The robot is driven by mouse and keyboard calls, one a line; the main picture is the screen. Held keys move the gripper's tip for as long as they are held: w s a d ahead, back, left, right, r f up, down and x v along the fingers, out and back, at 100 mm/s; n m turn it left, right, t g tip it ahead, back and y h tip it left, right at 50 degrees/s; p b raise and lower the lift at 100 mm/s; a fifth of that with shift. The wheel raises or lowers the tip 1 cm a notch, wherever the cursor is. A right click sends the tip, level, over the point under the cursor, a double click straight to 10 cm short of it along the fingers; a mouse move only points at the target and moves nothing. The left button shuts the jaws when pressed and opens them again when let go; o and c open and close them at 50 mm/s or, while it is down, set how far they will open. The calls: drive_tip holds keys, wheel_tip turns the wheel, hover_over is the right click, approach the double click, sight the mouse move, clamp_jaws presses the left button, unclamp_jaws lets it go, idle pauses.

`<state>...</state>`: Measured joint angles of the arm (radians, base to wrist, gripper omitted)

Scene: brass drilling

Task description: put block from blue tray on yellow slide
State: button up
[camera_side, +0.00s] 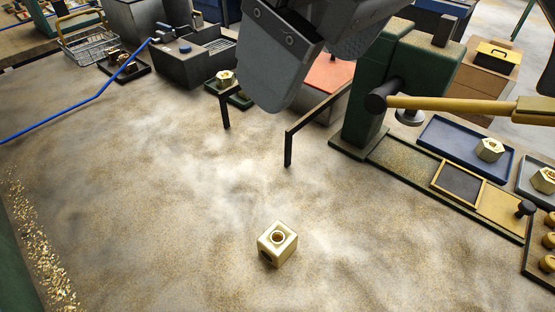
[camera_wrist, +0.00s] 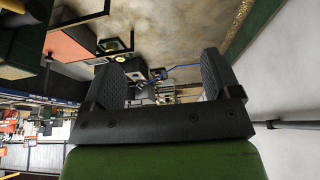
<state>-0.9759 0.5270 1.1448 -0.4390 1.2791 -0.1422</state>
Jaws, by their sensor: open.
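The blue tray (camera_side: 466,145) lies at the right in the side view, with a six-sided brass block (camera_side: 490,149) on it. The yellow slide (camera_side: 505,212) is just in front of it, a flat plate with a black knob, beside a yellow-framed dark square (camera_side: 459,182) on a green rail. My gripper (camera_side: 300,70) is large at the top centre, up and to the left of the tray. The wrist view shows its two ribbed fingers (camera_wrist: 168,75) spread with nothing between them. I cannot make out the blue tray or slide in the wrist view.
A cube-shaped brass block (camera_side: 278,243) with a hole stands on the open bench. A green press (camera_side: 378,85) with a yellow lever (camera_side: 455,104) stands between my gripper and the tray. A black frame (camera_side: 288,148) is near the middle. Another brass block (camera_side: 543,180) is at the right edge.

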approach(274, 240)
drive_tip(key=shift+w+a+f, duration=0.25)
drive_tip(key=shift+w+f, duration=0.1)
drive_tip(key=shift+f, duration=0.25)
drive_tip(key=shift+w+a+f, duration=0.2)
drive_tip(key=shift+w+f, duration=0.15)
drive_tip(key=shift+f, duration=0.2)
drive_tip(key=x, duration=0.5)
drive_tip(key=shift+s+f, duration=0.25)
drive_tip(key=shift+f, duration=0.25)
drive_tip(key=c, duration=1.3)
drive_tip(key=shift+c, duration=1.1)
wheel_tip(274, 240, up, 10)
drive_tip(key=w+d+r+m+t+h, duration=0.1)
drive_tip(key=w+d+r+m, duration=0.25)
drive_tip(key=d+r, duration=0.4)
drive_tip(key=w+d+r+m+h, duration=0.1)
drive_tip(key=w+d+r+m, duration=0.25)
drive_tip(key=d+r, duration=0.4)
drive_tip(key=s+d+m+h, duration=0.1)
drive_tip(key=d+m, duration=0.4)
drive_tip(key=d, duration=1.6)
drive_tip(key=shift+s+d+r+h, duration=0.15)
drive_tip(key=shift+s+r+h, duration=0.15)
drive_tip(key=shift+r+h, duration=0.35)
